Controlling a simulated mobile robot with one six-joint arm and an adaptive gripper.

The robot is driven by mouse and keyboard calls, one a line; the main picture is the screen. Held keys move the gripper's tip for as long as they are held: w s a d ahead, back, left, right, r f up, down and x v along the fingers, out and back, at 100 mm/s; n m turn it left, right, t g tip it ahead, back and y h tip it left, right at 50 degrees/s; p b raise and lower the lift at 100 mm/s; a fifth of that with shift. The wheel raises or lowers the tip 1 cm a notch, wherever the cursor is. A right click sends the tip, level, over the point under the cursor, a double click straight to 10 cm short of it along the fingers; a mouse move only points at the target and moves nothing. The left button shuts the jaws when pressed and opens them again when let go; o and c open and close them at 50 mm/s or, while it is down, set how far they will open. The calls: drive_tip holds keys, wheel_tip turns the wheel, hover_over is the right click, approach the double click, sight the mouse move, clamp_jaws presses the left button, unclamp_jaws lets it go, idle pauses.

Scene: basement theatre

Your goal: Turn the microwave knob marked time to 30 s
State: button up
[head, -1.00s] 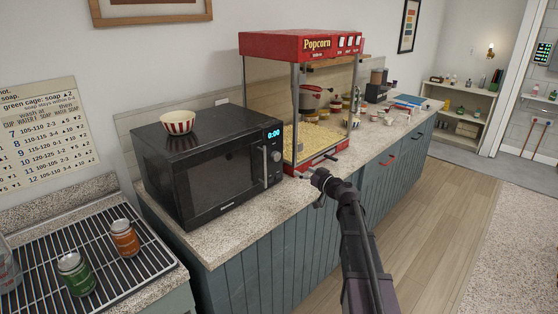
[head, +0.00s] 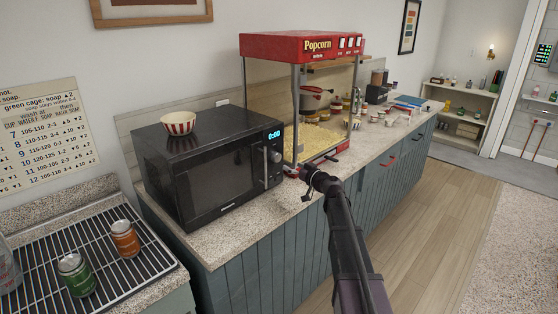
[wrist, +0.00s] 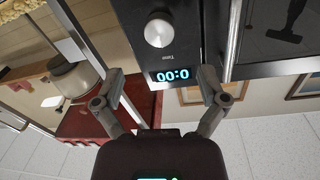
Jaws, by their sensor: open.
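The black microwave (head: 160,190) stands on the counter, and its blue display (head: 274,134) reads 0:00. In the wrist view, which is upside down, the display (wrist: 171,75) shows too. The round silver time knob (wrist: 158,30), with the word Time by it, is at the top of that view; its pointer setting is too small to read. My gripper (wrist: 163,82) is open and empty, its fingers either side of the display in the picture. In the head view my gripper (head: 308,176) is in front and right of the microwave panel, apart from the knob.
A red popcorn machine (head: 300,46) stands close to the panel's right side. A striped bowl (head: 178,123) sits on the microwave. The wooden floor (head: 430,230) at right is clear.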

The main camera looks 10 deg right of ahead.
sight(278, 158)
drive_tip(key=x, duration=0.8)
drive_tip(key=c, duration=1.2)
